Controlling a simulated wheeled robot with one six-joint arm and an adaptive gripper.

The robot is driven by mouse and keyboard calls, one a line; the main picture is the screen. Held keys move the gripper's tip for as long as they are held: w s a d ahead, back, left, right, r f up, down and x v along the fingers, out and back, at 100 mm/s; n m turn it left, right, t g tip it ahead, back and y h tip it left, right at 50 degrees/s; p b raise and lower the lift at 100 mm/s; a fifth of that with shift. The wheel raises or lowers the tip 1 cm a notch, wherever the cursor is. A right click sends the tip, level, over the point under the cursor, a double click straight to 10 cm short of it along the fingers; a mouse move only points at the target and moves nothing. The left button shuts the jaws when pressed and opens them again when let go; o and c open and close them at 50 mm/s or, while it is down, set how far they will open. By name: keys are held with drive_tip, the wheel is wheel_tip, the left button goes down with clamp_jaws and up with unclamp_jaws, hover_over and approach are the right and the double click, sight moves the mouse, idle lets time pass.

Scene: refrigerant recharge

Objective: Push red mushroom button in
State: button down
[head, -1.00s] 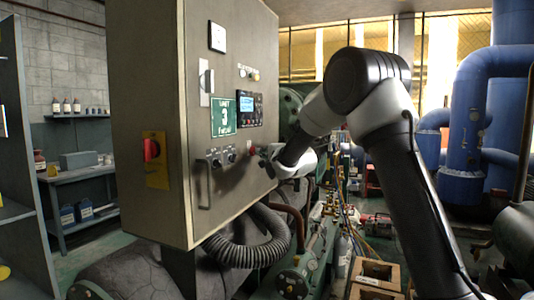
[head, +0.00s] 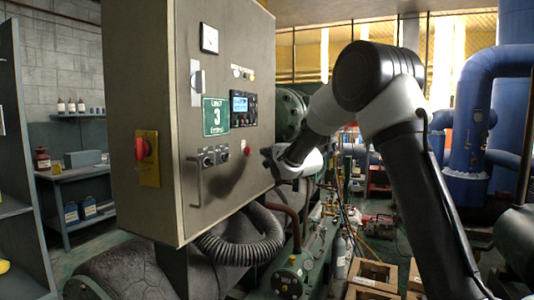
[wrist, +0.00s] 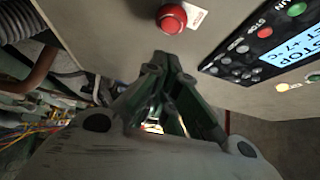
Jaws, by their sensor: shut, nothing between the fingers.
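The red mushroom button (wrist: 172,18) sits on the grey panel face in the wrist view, with a pale label beside it. In the head view the button (head: 247,147) shows as a small red spot on the cabinet front. My gripper (wrist: 162,58) is shut and empty. Its tips are just below the button in the wrist view and apart from it in the picture; the exact gap to the panel cannot be told. In the head view my gripper (head: 268,158) is just right of the button, near the cabinet's right edge.
The control cabinet (head: 150,60) carries a display (head: 240,103), a row of switches (head: 213,157), a vertical handle (head: 194,184) and a red rotary switch on yellow (head: 147,150). A ribbed hose (head: 240,245) curves below. Wooden crates (head: 374,272) stand on the floor at right.

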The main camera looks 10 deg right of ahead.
drive_tip(key=v, duration=0.8)
drive_tip(key=shift+s+d, duration=0.25)
drive_tip(key=shift+s, duration=0.05)
